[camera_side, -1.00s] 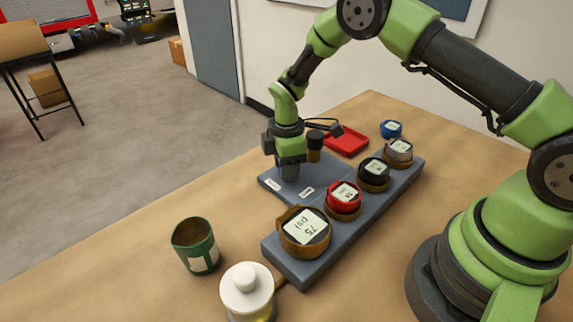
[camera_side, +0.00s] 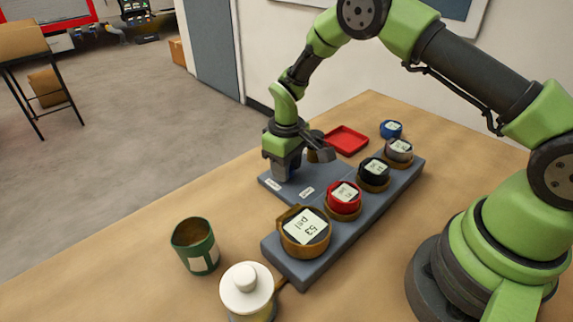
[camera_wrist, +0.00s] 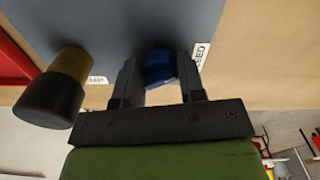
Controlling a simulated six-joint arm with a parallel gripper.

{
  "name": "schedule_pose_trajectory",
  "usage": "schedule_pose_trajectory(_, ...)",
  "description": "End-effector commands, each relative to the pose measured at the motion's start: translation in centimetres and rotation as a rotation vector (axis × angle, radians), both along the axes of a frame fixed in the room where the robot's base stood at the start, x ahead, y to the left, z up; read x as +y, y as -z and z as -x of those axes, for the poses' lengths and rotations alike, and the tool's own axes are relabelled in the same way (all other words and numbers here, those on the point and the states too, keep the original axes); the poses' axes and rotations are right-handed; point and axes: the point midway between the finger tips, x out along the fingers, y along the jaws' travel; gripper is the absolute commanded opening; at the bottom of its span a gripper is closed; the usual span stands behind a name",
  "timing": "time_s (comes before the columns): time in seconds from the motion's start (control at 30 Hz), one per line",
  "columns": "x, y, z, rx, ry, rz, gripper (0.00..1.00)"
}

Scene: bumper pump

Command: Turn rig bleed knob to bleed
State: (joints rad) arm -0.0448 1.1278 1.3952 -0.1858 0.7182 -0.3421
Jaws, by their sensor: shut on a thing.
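My gripper (camera_wrist: 158,85) is shut on the blue bleed knob (camera_wrist: 157,66) in the wrist view, one finger on each side of it. A white label (camera_wrist: 200,52), partly hidden, lies just right of the knob. In the side view my gripper (camera_side: 284,172) points down at the grey rig plate (camera_side: 318,178), and it hides the knob there. Two white labels lie on the plate, one left (camera_side: 273,184) and one right (camera_side: 307,192). The large brass-rimmed gauge (camera_side: 305,231) at the near end of the rig reads 53 psi.
A black-topped brass knob (camera_wrist: 60,88) stands close beside my gripper. Red (camera_side: 344,197), black (camera_side: 374,174) and grey (camera_side: 399,151) capped dials line the rig. A red tray (camera_side: 346,140), blue dial (camera_side: 391,129), green cup (camera_side: 195,246) and white-lidded jar (camera_side: 246,291) stand around it.

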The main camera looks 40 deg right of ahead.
Motion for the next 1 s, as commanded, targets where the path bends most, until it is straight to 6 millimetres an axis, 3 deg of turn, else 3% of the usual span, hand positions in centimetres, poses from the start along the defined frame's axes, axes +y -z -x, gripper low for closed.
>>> schedule_pose_trajectory(0.5,0.00,-0.12,0.00,0.001,0.438,-0.001,0.13)
schedule_pose_trajectory(1.0,0.00,-0.12,0.00,0.001,0.607,-0.001,0.13)
